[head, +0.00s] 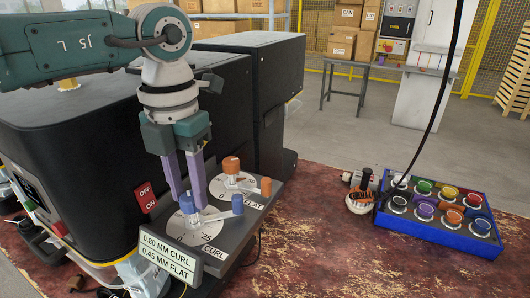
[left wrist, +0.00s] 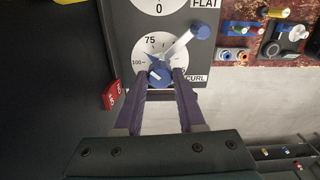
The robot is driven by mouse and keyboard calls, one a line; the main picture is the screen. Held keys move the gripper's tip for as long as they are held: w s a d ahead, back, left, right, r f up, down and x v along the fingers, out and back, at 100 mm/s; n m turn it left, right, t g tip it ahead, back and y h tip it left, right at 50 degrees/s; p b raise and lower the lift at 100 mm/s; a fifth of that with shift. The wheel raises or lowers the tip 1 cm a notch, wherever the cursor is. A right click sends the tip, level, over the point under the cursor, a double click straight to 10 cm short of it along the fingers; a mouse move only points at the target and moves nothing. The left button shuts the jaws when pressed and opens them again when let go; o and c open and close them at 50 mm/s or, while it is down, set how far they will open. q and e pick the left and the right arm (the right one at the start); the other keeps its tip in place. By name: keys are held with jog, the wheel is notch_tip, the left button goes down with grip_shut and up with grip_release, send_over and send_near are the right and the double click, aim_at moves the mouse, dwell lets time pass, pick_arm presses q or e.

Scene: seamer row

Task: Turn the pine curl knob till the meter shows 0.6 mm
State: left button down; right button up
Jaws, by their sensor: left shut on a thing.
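The curl knob (head: 187,203) is blue and sits on a white dial marked CURL; it also shows in the left wrist view (left wrist: 159,77). My left gripper (head: 192,205) points down from above, its two purple fingers shut on this knob. In the left wrist view the fingertips (left wrist: 162,73) lie on either side of it. A lever with a blue end (head: 237,204) extends from the curl dial. My right gripper is in neither view.
An orange flat knob (head: 231,166) with an orange-ended lever stands just behind. Red OFF and ON buttons (head: 147,197) are left of the fingers. Black machine housings rise behind.

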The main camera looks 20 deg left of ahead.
pick_arm(q)
jog(key=shift+f+m+b, duration=0.15)
jog(key=shift+m+b, duration=0.75)
jog(key=shift+b, duration=0.05)
jog(key=m+b, duration=0.5)
jog(key=m, duration=0.1)
jog(key=shift+m+b, duration=0.3)
jog(key=shift+b, duration=0.05)
jog(key=shift+m+b, duration=0.7)
jog(key=shift+m, duration=0.3)
jog(key=shift+r, duration=0.2)
jog(key=c, duration=0.5)
grip_release()
